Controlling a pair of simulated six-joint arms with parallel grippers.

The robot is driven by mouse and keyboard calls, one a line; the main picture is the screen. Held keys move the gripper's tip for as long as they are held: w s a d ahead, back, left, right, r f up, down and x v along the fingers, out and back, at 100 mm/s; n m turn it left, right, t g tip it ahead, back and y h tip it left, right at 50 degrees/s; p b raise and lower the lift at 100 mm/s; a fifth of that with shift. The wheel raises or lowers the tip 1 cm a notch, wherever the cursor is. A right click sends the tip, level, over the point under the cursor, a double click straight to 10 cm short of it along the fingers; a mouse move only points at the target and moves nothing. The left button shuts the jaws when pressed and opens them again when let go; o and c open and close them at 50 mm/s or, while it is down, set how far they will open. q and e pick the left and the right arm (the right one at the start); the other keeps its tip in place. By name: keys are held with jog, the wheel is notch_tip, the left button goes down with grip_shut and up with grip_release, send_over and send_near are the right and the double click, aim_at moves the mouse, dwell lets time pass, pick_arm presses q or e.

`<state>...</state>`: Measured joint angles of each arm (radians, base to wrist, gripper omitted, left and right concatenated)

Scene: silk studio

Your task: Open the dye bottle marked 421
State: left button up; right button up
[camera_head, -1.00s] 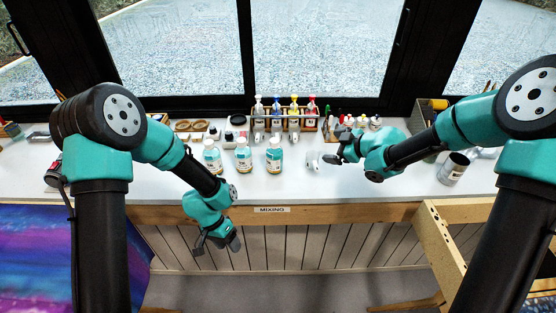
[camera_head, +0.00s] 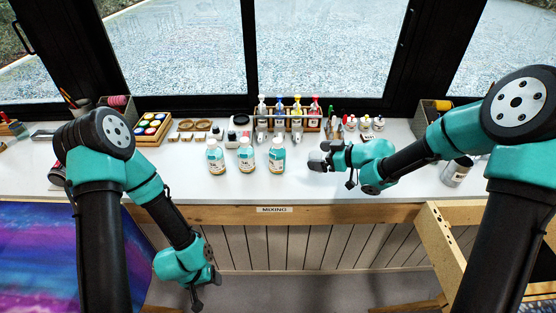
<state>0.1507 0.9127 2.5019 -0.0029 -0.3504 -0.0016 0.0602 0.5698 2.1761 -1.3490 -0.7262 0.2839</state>
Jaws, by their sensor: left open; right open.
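Three dye bottles with white caps and blue-green contents stand upright in a row on the white table: a left bottle (camera_head: 215,158), a middle bottle (camera_head: 245,156) and a right bottle (camera_head: 277,157). Their labels are too small to read, so I cannot tell which is 421. My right gripper (camera_head: 318,160) is open, just right of the right bottle and apart from it. My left gripper (camera_head: 204,292) is open, hanging low in front of the table edge, away from the bottles.
Behind the bottles is a wooden rack (camera_head: 287,122) of coloured bottles. A paint palette (camera_head: 152,127) and small jars (camera_head: 372,124) stand along the back. A grey can (camera_head: 456,171) is at right. The table is clear in front of the bottles.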

aim_at(285, 154)
jog(key=x, duration=1.1)
jog(key=shift+w+a+f, duration=0.2)
jog(key=shift+w+a, duration=0.05)
jog(key=shift+a, duration=0.2)
jog(key=shift+x, duration=2.6)
jog(key=shift+r, duration=0.15)
jog(key=c, duration=1.3)
